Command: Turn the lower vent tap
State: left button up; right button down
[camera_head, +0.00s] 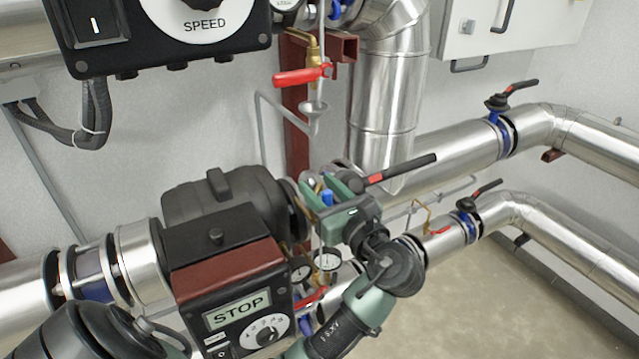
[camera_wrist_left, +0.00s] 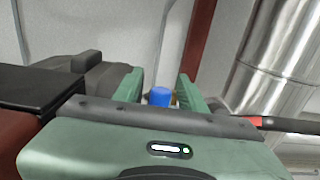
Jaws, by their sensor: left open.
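Several small taps have red handles. One red-handled tap (camera_head: 437,231) with a bent brass pipe sits on the lower silver pipe at right. Another red handle (camera_head: 312,299) shows below the gauges, partly hidden by my arm. I cannot tell for certain which is the lower vent tap. A third red-handled tap (camera_head: 300,76) on a brass pipe is higher up, above a funnel. My left gripper (camera_head: 328,189) is open beside the dark pump. In the left wrist view its green fingers (camera_wrist_left: 160,88) stand apart, with a blue part (camera_wrist_left: 160,97) showing between them. My right gripper is out of view.
A box marked STOP (camera_head: 238,312) and a dark motor (camera_head: 215,208) crowd the left of my gripper. A long black lever (camera_head: 405,168) sticks out close to its right. Silver pipes (camera_head: 455,145) run along the wall. Floor at lower right is clear.

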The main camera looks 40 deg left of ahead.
pick_arm(q)
jog(key=shift+w+a, duration=0.1)
jog(key=shift+a, duration=0.15)
jog(key=shift+d, duration=0.1)
jog(key=shift+c, duration=0.3)
grip_shut()
dwell(1.0)
